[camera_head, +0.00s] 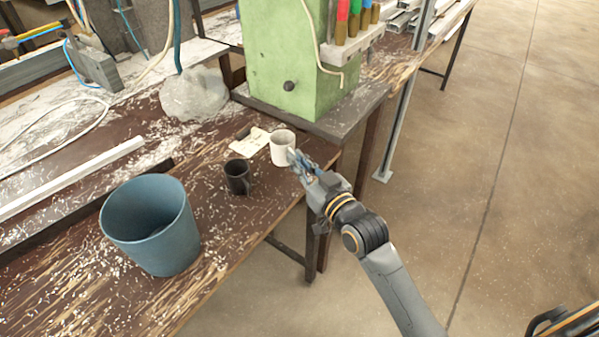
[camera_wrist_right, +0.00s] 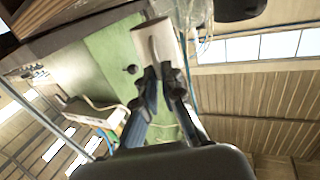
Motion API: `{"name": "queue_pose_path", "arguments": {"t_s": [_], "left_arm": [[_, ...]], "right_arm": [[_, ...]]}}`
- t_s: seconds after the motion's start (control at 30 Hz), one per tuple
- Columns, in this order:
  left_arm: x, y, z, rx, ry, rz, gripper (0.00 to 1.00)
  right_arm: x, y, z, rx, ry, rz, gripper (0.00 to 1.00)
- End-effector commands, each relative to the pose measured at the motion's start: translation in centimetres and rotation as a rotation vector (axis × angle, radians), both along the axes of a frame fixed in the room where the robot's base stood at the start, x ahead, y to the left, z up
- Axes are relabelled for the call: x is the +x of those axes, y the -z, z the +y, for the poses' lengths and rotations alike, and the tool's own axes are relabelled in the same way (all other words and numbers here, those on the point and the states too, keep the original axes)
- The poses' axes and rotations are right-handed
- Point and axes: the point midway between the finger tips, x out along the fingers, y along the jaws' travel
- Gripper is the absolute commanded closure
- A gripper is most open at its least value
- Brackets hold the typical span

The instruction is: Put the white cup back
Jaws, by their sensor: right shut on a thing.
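The white cup (camera_head: 282,147) is near the right edge of the wooden bench in the head view, beside the green machine's base. My right gripper (camera_head: 297,159) is shut on the cup at its handle side. In the right wrist view, the white cup (camera_wrist_right: 153,38) is at the fingertips of my right gripper (camera_wrist_right: 163,72), with its handle between them. I cannot tell whether the cup's bottom touches the bench. My left gripper is not in view.
A black cup (camera_head: 237,177) stands on the bench just left of the white cup. A pale paper (camera_head: 249,144) lies behind it. A blue bin (camera_head: 152,226) stands at the front left. The green machine (camera_head: 290,60) rises behind. Wood shavings litter the bench.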

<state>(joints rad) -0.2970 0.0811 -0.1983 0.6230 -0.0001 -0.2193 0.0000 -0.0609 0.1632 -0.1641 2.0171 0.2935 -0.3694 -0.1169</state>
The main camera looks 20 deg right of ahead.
Motion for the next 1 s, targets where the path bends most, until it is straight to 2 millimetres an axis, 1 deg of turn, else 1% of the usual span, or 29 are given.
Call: {"name": "queue_pose_path", "arguments": {"t_s": [0.07, 0.13, 0.2, 0.3, 0.73, 0.77, 0.8, 0.87, 1.0], "left_arm": [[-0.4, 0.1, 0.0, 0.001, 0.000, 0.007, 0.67], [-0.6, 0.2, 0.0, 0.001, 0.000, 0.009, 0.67], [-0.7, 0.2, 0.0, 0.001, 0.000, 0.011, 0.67], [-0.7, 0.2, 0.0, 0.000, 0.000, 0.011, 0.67], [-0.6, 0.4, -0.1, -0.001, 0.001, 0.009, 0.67], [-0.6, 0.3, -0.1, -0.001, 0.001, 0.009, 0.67], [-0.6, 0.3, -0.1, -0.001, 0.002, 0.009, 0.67], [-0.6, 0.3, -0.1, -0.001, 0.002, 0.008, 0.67], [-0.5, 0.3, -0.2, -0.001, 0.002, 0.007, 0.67]], "right_arm": [[0.4, 0.4, -0.1, 0.000, 0.000, -0.001, 1.00], [0.8, 1.3, -0.4, -0.002, 0.001, 0.002, 1.00], [0.6, 2.5, -0.3, -0.001, 0.000, 0.004, 1.00], [0.6, 3.6, -0.3, -0.001, 0.000, 0.002, 1.00], [0.6, 4.3, -0.3, -0.001, 0.000, 0.000, 1.00], [0.6, 4.3, -0.3, 0.000, 0.000, 0.001, 0.89], [0.6, 4.2, -0.3, 0.000, 0.000, 0.000, 0.81], [0.6, 4.2, -0.3, 0.000, 0.000, 0.001, 0.70], [0.6, 4.2, -0.3, 0.000, 0.000, 0.000, 0.70]]}}
